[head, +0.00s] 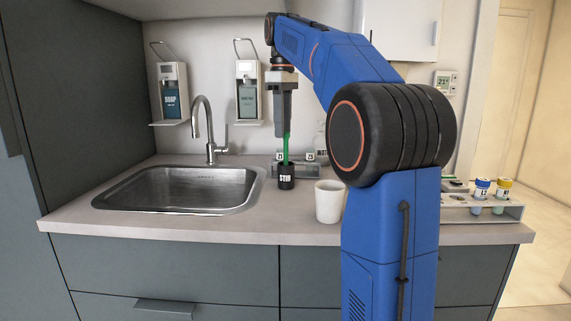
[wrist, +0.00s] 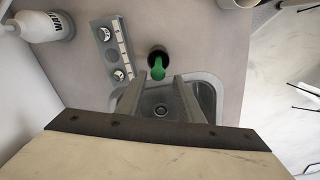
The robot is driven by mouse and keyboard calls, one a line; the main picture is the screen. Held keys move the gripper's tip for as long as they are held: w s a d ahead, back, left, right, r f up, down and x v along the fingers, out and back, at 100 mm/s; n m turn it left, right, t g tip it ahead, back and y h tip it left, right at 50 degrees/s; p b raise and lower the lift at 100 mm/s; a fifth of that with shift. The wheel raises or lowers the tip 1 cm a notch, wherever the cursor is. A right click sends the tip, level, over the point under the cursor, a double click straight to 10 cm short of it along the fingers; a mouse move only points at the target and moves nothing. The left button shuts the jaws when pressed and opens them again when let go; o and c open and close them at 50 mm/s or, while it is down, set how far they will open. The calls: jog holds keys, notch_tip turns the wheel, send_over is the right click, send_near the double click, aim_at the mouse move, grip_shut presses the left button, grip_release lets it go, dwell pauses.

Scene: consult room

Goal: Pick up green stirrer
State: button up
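The green stirrer (head: 286,148) stands nearly upright in a small black cup (head: 286,182) labelled "STIR" on the counter. My gripper (head: 284,132) points down just above the cup, its tips overlapping the stirrer's upper part. In the wrist view my gripper (wrist: 159,80) has its two fingers apart, with a clear gap between them. The stirrer's green top (wrist: 158,70) shows at the tip end of that gap, touching neither finger as far as I can see. The black cup's rim (wrist: 157,51) shows behind it.
A white cup (head: 329,202) stands right of the black cup. A grey rack (head: 296,170) with labelled parts lies behind it, near a white bottle (wrist: 42,27). The sink (head: 178,190) and tap (head: 208,130) are to the left. A vial rack (head: 483,212) stands far right.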

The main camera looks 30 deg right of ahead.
aim_at(286, 139)
jog(key=f, duration=0.5)
jog(key=shift+s+d, duration=0.2)
jog(key=shift+d, duration=0.2)
jog(key=shift+f, duration=0.55)
jog(key=shift+c, duration=0.7)
grip_shut()
